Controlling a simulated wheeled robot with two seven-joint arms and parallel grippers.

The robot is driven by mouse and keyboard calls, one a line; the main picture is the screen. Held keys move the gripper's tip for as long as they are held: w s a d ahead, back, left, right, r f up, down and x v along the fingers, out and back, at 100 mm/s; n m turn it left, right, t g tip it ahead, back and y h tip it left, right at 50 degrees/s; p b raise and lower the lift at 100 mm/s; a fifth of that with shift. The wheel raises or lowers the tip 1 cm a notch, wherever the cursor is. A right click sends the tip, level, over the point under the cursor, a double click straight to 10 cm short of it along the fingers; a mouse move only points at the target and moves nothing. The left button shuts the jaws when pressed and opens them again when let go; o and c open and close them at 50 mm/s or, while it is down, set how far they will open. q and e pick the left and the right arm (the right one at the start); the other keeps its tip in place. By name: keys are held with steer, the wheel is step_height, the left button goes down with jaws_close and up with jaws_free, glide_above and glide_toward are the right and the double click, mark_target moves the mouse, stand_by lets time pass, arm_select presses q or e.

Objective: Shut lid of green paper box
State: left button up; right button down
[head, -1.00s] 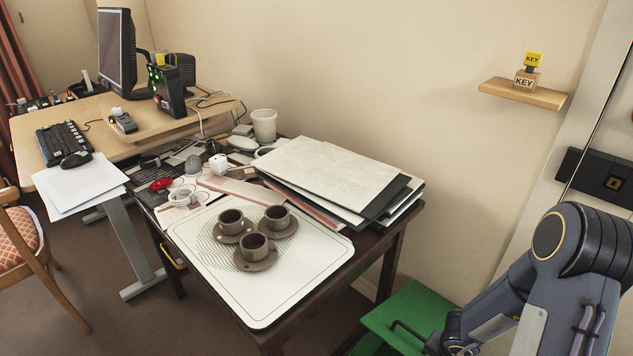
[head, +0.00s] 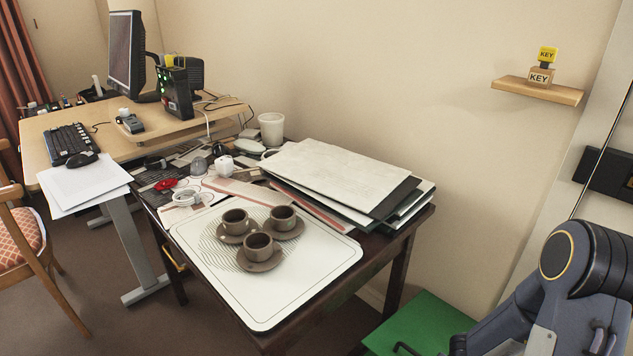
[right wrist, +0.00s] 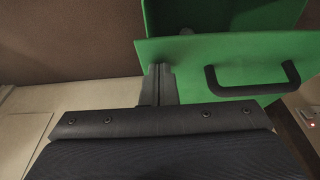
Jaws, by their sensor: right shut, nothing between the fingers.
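The green paper box (head: 422,325) stands low on the right of the dark table, cut off by the bottom edge of the head view. In the right wrist view its green lid (right wrist: 220,55), with a black bar handle (right wrist: 252,88), stands apart from the green box body (right wrist: 225,15) behind, so the lid looks at least partly open. My right gripper (right wrist: 160,70) is shut and empty, its fingertips at the lid's left part, beside the handle. I cannot tell whether they touch. In the head view my right arm covers part of the box. My left gripper is not in view.
The dark table (head: 300,332) carries a white tray (head: 270,305) with brown cups (head: 258,246) and a stack of folders (head: 335,175). A small wall shelf (head: 535,92) holds key blocks. A desk with a monitor (head: 125,55) stands at the left.

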steer(key=shift+s+a+f+b, duration=0.15)
steer(key=shift+f+b, duration=0.55)
steer(key=shift+f, duration=0.1)
steer(key=shift+s+a+f+b, duration=0.1)
steer(key=shift+a+f+b, duration=0.05)
steer(key=shift+f+b, duration=0.65)
steer(key=shift+s+a+f+b, duration=0.15)
steer(key=shift+f+b, duration=0.45)
steer(key=shift+f, duration=0.25)
step_height(320, 180, up, 4)
steer(key=p, duration=0.5)
steer(key=shift+r+p, duration=0.2)
steer(key=shift+p, duration=0.2)
